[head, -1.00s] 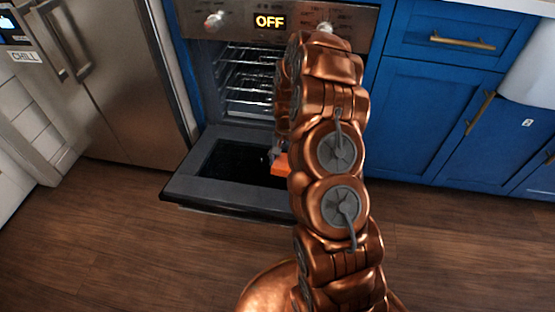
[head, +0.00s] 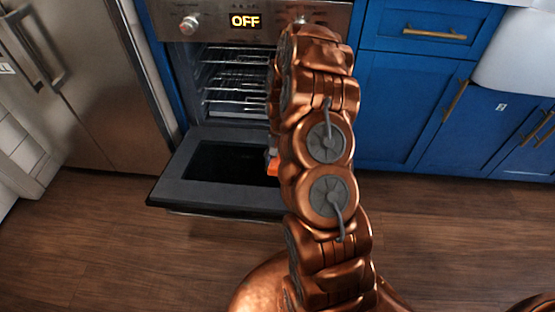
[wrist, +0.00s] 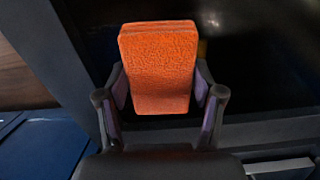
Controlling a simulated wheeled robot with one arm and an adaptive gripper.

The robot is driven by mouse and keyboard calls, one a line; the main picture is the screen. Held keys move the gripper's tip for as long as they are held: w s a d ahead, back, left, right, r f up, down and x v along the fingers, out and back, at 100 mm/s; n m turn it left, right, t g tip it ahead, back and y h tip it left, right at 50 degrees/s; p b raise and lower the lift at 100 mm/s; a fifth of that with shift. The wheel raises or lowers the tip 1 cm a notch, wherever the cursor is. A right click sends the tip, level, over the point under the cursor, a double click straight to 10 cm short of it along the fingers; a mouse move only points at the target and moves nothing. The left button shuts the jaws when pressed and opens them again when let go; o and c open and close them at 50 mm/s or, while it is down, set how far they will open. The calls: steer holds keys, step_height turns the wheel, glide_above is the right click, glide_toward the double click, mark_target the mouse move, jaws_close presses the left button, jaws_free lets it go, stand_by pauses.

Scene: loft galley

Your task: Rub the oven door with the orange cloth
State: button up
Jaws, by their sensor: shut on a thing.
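The orange cloth (wrist: 158,72) is a thick, textured folded pad, held between the two fingers of my gripper (wrist: 160,98) in the wrist view. In the head view only a small orange edge of the cloth (head: 273,167) shows beside my arm; my arm hides most of the gripper. The oven door (head: 190,192) is folded down open, its dark glass panel facing up. The cloth is over the door's dark glass in the wrist view; I cannot tell whether it touches.
The open oven (head: 232,88) shows wire racks inside and an "OFF" display (head: 245,20) above. A steel fridge (head: 110,90) stands at left. Blue cabinets (head: 400,110) stand at right. The wooden floor (head: 130,250) in front is clear.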

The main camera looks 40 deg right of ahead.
mark_target(245, 168)
steer(key=shift+s+a+r, duration=0.15)
steer(key=shift+s+a, duration=0.35)
steer(key=shift+s, duration=0.1)
steer(key=shift+w+a+p, duration=0.7)
steer(key=shift+w+a, duration=0.6)
steer(key=shift+a, duration=0.3)
steer(key=shift+w+a+p, duration=0.55)
steer(key=shift+w+a, duration=1.05)
steer(key=shift+a, duration=0.05)
steer(key=shift+w+a+p, duration=0.2)
steer(key=shift+w+a, duration=0.3)
steer(key=shift+a, duration=0.2)
steer(key=shift+w+a+p, duration=0.2)
steer(key=shift+w+a, duration=0.3)
steer(key=shift+a, duration=0.15)
steer(key=shift+d, duration=0.15)
